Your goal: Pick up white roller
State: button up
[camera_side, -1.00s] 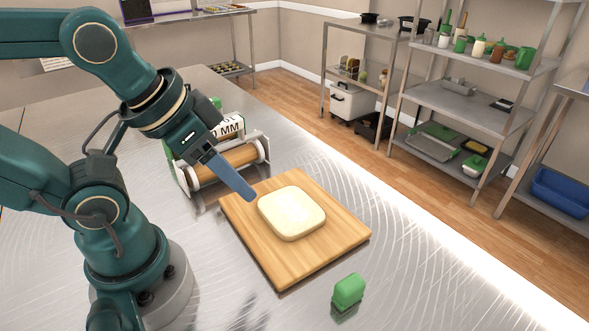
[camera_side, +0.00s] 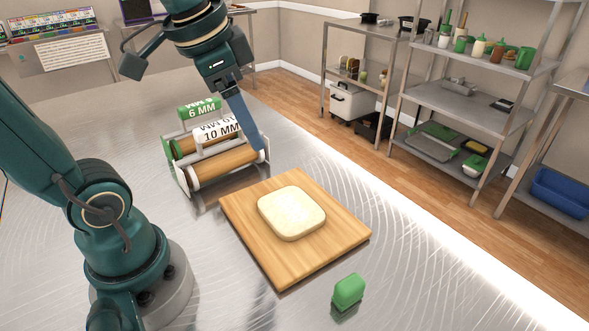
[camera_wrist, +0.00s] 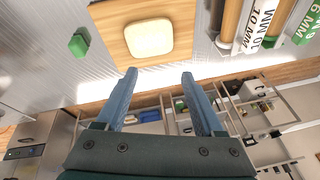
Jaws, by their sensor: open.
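The white roller (camera_side: 217,130), marked 10 MM, lies in a metal rack (camera_side: 182,181) on the steel table, with wooden rolling parts beside and below it. A green roller (camera_side: 199,108), marked 6 MM, lies behind it in the same rack. My gripper (camera_side: 256,147) is at the right end of the rack in the side view, its blue fingers pointing down and overlapping the rack's end. In the wrist view my gripper (camera_wrist: 159,75) has its two fingers apart with nothing between them. The white roller (camera_wrist: 262,22) shows there at the upper right.
A wooden board (camera_side: 262,246) with a pale dough slab (camera_side: 291,213) lies in front of the rack. A green block (camera_side: 348,291) stands near the front of the table. The table's right edge runs beyond the board; shelves (camera_side: 460,100) stand past it.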

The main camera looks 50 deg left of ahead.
jog(key=w+a+g, duration=0.1)
jog(key=w+a, duration=0.2)
jog(key=a, duration=0.3)
jog(key=n+g, duration=0.3)
send_over(218, 123)
jog(key=w+d, duration=0.2)
jog(key=d, duration=0.1)
notch_tip(218, 123, down, 4)
jog(key=shift+n+h, duration=0.4)
jog(key=s+a+f, duration=0.2)
jog(key=a, duration=0.1)
jog(key=shift+f, duration=2.55)
grip_shut()
